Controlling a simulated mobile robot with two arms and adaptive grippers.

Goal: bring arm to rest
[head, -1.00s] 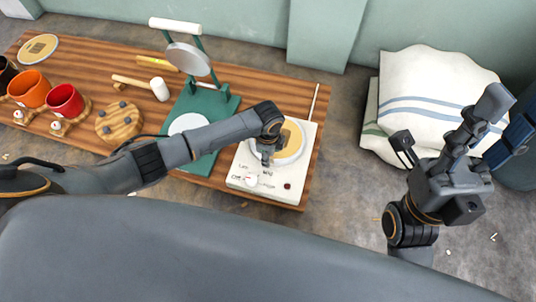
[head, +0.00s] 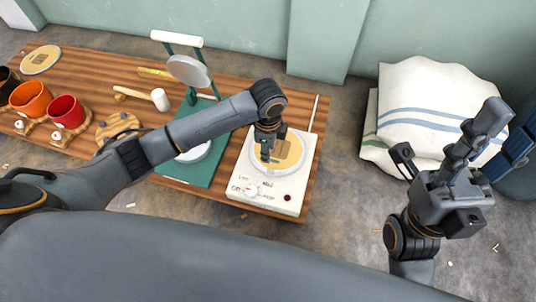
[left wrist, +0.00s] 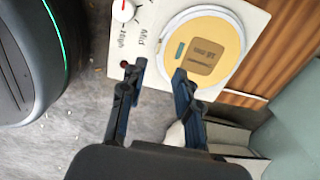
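My left gripper (head: 267,152) hangs over the round plate of a cream hot plate (head: 299,202) in the head view. In the left wrist view its two blue-padded fingers (left wrist: 159,72) are apart with nothing between them. A yellow disc (head: 292,148) with a brown square mark lies on the hot plate; it also shows beyond the fingers in the left wrist view (left wrist: 222,32). The white knob (head: 251,190) is at the hot plate's front left. My right gripper (head: 506,128) is raised at the right, fingers apart and empty, in front of the cushions.
The wooden table (head: 90,62) carries a green stand (head: 205,172), a mallet (head: 160,99), red (head: 66,111) and orange (head: 30,99) cups, and another marked disc (head: 41,60). Striped white cushions (head: 425,105) lie on the floor at right. Floor between table and cushions is clear.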

